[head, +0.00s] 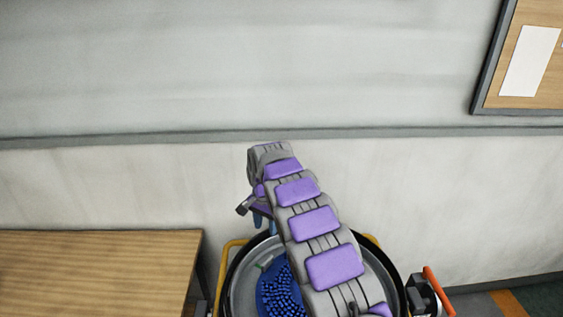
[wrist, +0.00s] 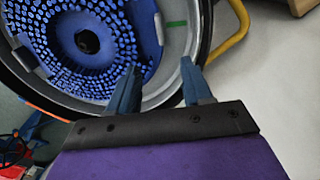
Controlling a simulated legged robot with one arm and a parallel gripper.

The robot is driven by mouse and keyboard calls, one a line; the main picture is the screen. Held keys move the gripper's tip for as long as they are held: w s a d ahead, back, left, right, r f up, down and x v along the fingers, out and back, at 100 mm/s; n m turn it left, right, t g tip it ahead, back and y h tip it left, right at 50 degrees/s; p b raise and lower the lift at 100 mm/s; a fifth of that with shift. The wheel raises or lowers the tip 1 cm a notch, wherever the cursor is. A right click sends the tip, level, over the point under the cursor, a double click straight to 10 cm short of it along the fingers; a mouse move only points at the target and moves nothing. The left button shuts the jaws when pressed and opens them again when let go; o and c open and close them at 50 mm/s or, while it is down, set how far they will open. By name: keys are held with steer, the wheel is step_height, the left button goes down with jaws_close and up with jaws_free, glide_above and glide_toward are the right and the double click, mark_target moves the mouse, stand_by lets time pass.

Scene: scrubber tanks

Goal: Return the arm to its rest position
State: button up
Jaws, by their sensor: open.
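My arm reaches forward and up from the bottom of the head view, above a round dark-rimmed tank (head: 238,283). My gripper (head: 263,221) hangs at the arm's far end, near the tank's far rim, and is partly hidden by the arm. In the wrist view my gripper (wrist: 160,80) has its two blue-grey fingers apart, with nothing between them. The fingers show against the tank's grey inner surface. A blue disc with bristles (wrist: 110,40) lies inside the tank and also shows in the head view (head: 283,290).
A wooden table (head: 95,265) stands at the left. A yellow bar (head: 224,265) runs beside the tank. A pale wall (head: 120,185) is behind it. A board with paper (head: 530,60) hangs at upper right. An orange handle (head: 437,290) is at lower right.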

steer(key=s+d+r+n, duration=0.1)
steer(key=s+d+r, duration=0.3)
steer(key=s, duration=0.3)
steer(key=s+d+r+n, duration=0.1)
steer(key=s+d+r, duration=0.35)
steer(key=s, duration=0.35)
steer(key=s+d+r, duration=0.3)
steer(key=s+r, duration=0.1)
steer(key=s, duration=0.3)
steer(key=s+f+n+g, duration=0.1)
steer(key=s+n, duration=0.1)
steer(key=s, duration=1.2)
steer(key=s+d+f+n, duration=0.1)
steer(key=s+f+n, duration=0.1)
steer(key=s, duration=1.3)
steer(key=shift+s+n+g, duration=0.25)
steer(key=shift+n+g, duration=0.15)
steer(key=shift+n, duration=0.3)
